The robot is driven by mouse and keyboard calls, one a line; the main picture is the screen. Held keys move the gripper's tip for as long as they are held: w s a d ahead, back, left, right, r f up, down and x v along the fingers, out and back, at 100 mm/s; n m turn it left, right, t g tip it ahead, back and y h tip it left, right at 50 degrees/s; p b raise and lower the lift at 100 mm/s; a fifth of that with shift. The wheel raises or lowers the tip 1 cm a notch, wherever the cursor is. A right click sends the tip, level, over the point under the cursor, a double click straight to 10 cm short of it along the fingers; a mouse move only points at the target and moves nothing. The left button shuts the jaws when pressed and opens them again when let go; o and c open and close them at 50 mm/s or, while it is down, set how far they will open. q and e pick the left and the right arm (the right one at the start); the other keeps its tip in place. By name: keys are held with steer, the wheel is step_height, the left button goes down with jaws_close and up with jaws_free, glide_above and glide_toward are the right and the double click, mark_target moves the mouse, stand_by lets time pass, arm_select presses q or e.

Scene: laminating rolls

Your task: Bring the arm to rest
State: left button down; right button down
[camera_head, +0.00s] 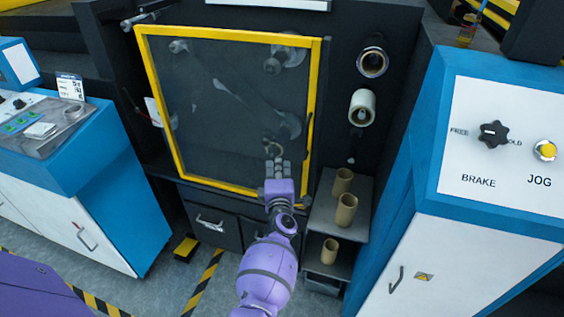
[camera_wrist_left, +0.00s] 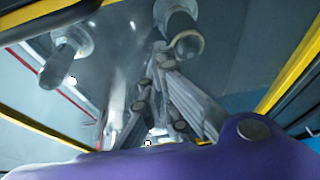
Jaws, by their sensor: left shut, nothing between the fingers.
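My left arm (camera_head: 266,275), purple with grey joints, reaches up from the bottom middle of the head view. My left gripper (camera_head: 276,160) is shut and empty. It is in front of the lower right part of a clear machine door (camera_head: 210,110) with a yellow frame. I cannot tell whether the fingertips touch the pane. In the left wrist view the grey fingers (camera_wrist_left: 160,62) come together at their tips, with nothing between them. Behind them, roller ends show through the pane. My right gripper is not in view.
A shelf (camera_head: 350,218) with several tan cores (camera_head: 343,180) stands right of my arm. A blue-white cabinet (camera_head: 450,225) with a brake knob (camera_head: 493,133) is at the right. A blue-white console (camera_head: 85,165) is at the left. Grey floor shows at lower left.

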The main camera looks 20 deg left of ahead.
arm_select(q)
steer(key=s+d+r+m+h, duration=0.3)
steer(key=s+d+m+h, duration=0.1)
steer(key=s+d+m, duration=0.35)
steer(key=s+f+m+g+h+p, duration=0.1)
steer(key=s+f+m, duration=0.4)
steer(key=s, duration=0.9)
steer(key=s+a+f+m+g+h+p, duration=0.1)
steer(key=s+f+m+g, duration=0.3)
steer(key=s, duration=1.1)
steer(key=s+f+m+g+p, duration=0.1)
steer(key=s+f+m+g, duration=0.2)
steer(key=s, duration=1.1)
step_height(320, 180, down, 7)
steer(key=m, duration=0.3)
steer(key=shift+s+a+r+h, duration=0.15)
steer(key=shift+a+r+h, duration=0.05)
steer(key=shift+a+h, duration=0.2)
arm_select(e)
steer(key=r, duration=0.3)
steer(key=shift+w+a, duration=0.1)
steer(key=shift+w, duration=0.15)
